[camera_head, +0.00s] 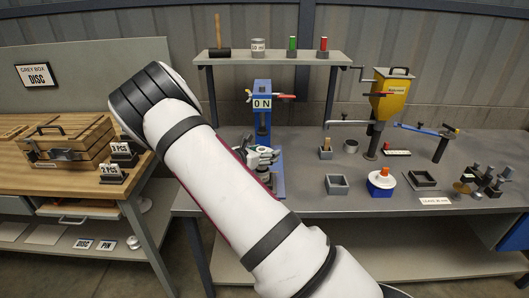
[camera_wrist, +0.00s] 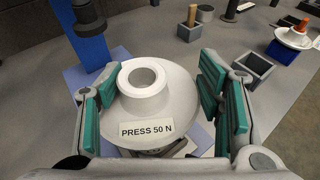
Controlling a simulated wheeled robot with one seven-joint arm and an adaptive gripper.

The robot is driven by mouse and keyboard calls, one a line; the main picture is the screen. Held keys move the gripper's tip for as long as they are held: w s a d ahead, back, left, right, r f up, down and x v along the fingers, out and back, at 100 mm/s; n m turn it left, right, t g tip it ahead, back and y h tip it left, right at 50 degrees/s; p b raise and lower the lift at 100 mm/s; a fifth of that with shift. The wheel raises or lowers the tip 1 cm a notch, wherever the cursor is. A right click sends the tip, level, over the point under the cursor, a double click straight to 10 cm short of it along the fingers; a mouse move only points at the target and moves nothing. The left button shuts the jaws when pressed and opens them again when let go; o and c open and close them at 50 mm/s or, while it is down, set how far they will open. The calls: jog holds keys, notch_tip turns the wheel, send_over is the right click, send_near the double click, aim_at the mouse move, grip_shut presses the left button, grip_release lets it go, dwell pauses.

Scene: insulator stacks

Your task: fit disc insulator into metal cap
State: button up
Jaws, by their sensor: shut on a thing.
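The white disc insulator (camera_wrist: 180,98), with a raised hollow round neck, sits between the green-padded fingers of my gripper (camera_wrist: 150,98) in the wrist view. The fingers are shut on it from left and right. The disc is over the base of the blue press (camera_head: 262,110), below its ram (camera_wrist: 90,20). In the head view my gripper (camera_head: 262,158) is at the press, partly hidden by my arm. No metal cap shows clearly at the press; the disc hides what is under it. A "PRESS 50 N" label (camera_wrist: 147,131) shows against the disc's near side.
To the right on the grey bench are a grey cup (camera_head: 350,146), an open grey box (camera_head: 337,185), a blue box (camera_head: 380,190) holding a white, orange-topped piece, and a yellow hopper machine (camera_head: 391,95). A shelf (camera_head: 275,58) stands behind. A wooden case (camera_head: 65,145) is left.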

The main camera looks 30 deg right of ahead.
jog(key=shift+f, duration=1.65)
jog(key=o, duration=2)
jog(key=shift+f, duration=0.1)
jog(key=v, duration=1.2)
